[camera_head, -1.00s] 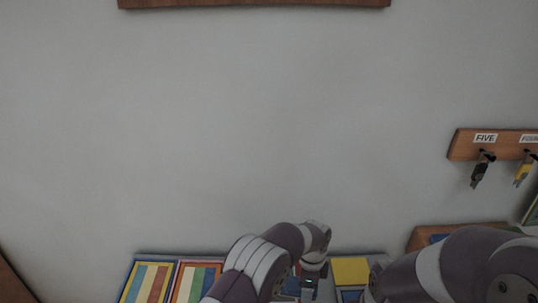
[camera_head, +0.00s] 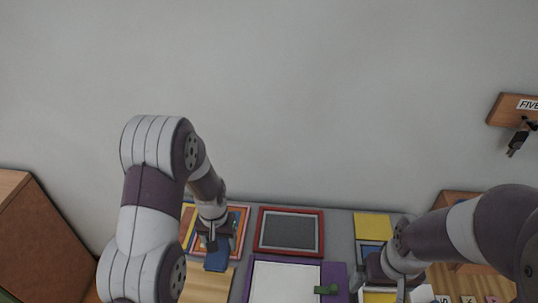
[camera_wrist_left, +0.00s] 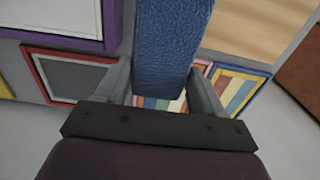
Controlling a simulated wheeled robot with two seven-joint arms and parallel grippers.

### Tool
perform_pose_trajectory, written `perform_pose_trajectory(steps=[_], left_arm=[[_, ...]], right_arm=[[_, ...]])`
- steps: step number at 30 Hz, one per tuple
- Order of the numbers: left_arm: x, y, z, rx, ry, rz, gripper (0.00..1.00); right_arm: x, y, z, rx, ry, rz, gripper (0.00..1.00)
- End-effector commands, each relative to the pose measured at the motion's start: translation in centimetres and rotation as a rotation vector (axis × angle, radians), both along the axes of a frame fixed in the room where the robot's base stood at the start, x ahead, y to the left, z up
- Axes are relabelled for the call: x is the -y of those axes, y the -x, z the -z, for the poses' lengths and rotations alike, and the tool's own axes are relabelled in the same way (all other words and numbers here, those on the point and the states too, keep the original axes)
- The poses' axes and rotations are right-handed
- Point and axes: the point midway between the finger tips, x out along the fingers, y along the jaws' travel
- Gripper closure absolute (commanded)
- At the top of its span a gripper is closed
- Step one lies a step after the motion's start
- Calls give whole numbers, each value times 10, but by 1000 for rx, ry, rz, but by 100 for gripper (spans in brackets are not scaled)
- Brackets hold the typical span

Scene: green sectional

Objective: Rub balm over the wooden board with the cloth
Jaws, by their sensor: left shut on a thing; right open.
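My left gripper (camera_head: 212,238) is shut on a folded blue cloth (camera_head: 216,261), which hangs below its fingers. In the left wrist view the cloth (camera_wrist_left: 168,45) stands between the two fingers. A light wooden board (camera_head: 208,284) lies beneath and in front of the cloth, partly hidden by my left arm; it also shows in the left wrist view (camera_wrist_left: 255,25). I cannot tell whether the cloth touches the board. My right gripper (camera_head: 385,288) is open at the lower right, its fingertips partly cut off by the frame. I cannot make out any balm on the board.
A red-framed grey panel (camera_head: 290,231) and a purple-framed white panel (camera_head: 285,283) lie right of the board. A small green object (camera_head: 326,290) sits on the purple frame. A brown box (camera_head: 35,235) stands at left. Hooks hang on the wall (camera_head: 519,130).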

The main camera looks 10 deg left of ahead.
Motion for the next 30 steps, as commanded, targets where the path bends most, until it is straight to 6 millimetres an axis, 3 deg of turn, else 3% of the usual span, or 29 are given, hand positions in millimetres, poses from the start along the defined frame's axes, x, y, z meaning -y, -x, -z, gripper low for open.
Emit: perform_pose_trajectory(steps=[10,16,30], left_arm=[[15,19,31,-26,-1,37,61],[16,14,44,-1,0,34,61],[16,15,98,-3,0,34,61]], right_arm=[[0,0,7,0,0,0,2],[0,0,12,0,0,0,2],[0,0,59,0,0,0,2]])
